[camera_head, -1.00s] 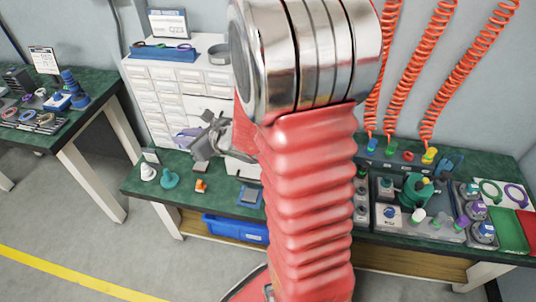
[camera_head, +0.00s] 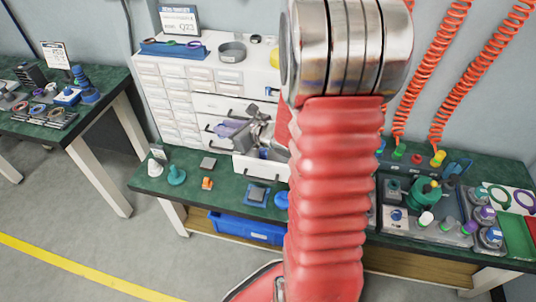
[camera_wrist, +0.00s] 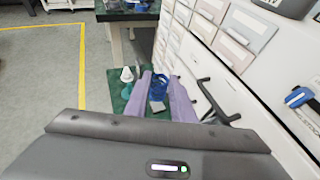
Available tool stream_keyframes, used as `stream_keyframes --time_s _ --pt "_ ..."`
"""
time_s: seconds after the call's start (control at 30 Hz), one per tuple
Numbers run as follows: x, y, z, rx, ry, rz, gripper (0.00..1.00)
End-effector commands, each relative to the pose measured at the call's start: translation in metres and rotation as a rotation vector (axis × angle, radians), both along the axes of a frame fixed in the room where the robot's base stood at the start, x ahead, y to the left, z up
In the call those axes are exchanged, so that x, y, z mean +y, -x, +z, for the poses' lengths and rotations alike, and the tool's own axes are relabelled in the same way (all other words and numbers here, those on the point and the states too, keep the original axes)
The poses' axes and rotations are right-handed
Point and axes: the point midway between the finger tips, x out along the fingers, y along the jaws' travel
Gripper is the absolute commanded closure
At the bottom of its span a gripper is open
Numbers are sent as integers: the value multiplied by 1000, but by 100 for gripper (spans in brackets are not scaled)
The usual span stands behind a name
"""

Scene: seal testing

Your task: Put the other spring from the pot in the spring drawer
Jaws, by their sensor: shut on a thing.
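My gripper (camera_head: 228,129) is in front of the white drawer cabinet (camera_head: 158,92), above an open drawer (camera_head: 246,170). In the wrist view its purple fingers (camera_wrist: 161,85) are closed on a blue, ring-like thing (camera_wrist: 160,92), which looks like the spring. In the head view the held thing is too small to make out. Something blue shows inside the open drawer, partly hidden by my wrist. A round blue thing (camera_head: 282,200) stands on the green bench beside my arm; I cannot tell whether it is the pot.
Further drawers above also stand out from the cabinet. White (camera_head: 155,168) and teal (camera_head: 176,175) cones, an orange piece (camera_head: 207,183) and a grey plate (camera_head: 208,162) are on the bench. A blue bin (camera_head: 245,228) sits below. Test fixtures fill the right side.

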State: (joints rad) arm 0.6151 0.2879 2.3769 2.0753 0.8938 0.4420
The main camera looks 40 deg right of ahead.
Motion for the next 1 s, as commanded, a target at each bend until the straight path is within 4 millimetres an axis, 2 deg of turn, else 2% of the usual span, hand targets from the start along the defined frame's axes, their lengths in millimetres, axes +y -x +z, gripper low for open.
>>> stream_keyframes --time_s 0.03,0.2,0.5,0.7,1.0 --pt "-18 6 -3 1 0 -21 99" --pt "-64 27 -12 1 1 -64 99" --pt "-134 72 -26 1 -6 -134 99" --pt "-153 88 -30 1 -10 -151 99" --pt "-153 89 -31 1 -10 -151 99"
